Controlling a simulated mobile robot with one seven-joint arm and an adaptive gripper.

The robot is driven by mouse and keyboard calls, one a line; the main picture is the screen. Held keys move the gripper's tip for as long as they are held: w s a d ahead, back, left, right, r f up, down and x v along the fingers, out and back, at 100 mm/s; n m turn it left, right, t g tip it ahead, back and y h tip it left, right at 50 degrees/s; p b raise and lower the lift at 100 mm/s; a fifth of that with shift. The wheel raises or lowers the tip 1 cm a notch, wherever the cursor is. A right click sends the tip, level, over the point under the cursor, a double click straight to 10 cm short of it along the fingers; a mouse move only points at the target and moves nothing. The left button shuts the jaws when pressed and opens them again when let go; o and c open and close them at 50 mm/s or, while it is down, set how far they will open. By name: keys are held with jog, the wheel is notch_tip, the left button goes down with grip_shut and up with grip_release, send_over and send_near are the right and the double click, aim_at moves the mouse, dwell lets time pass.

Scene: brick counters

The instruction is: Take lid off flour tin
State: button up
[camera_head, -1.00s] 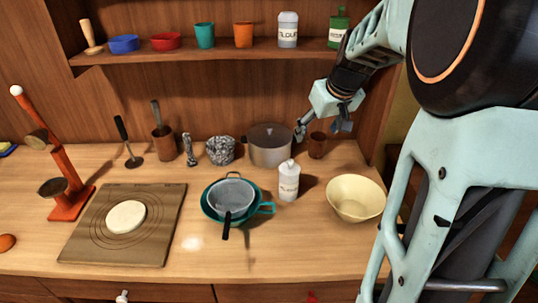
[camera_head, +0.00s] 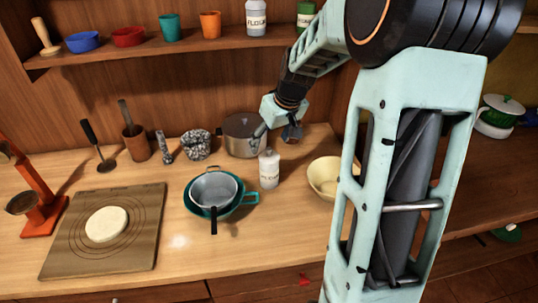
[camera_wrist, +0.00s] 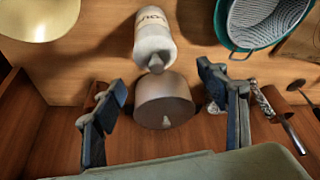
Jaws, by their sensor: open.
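A white flour tin (camera_head: 269,172) with a dark printed label stands upright on the counter. Its pale lid (camera_wrist: 155,52) has a small knob and sits on top in the wrist view. My gripper (camera_head: 278,131) is above the back of the counter, behind and slightly right of the tin. In the wrist view my gripper (camera_wrist: 161,80) has its two fingers wide apart with nothing between them in its grasp. The tin appears beyond the fingertips, near the top of that view. A second white tin labelled flour (camera_head: 256,17) stands on the shelf.
A grey metal pot (camera_head: 240,137) stands behind the tin. A teal colander with a grey sieve (camera_head: 213,187) lies to its left, and a cream bowl (camera_head: 322,177) to its right. The shelf (camera_head: 140,50) runs above the counter. The front counter is mostly clear.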

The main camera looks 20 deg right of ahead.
aim_at(269, 148)
jog(key=shift+p+x, duration=0.35)
jog(key=shift+x, duration=1.9)
jog(key=shift+d, duration=0.2)
jog(key=shift+c, duration=0.6)
jog(key=c, duration=0.9)
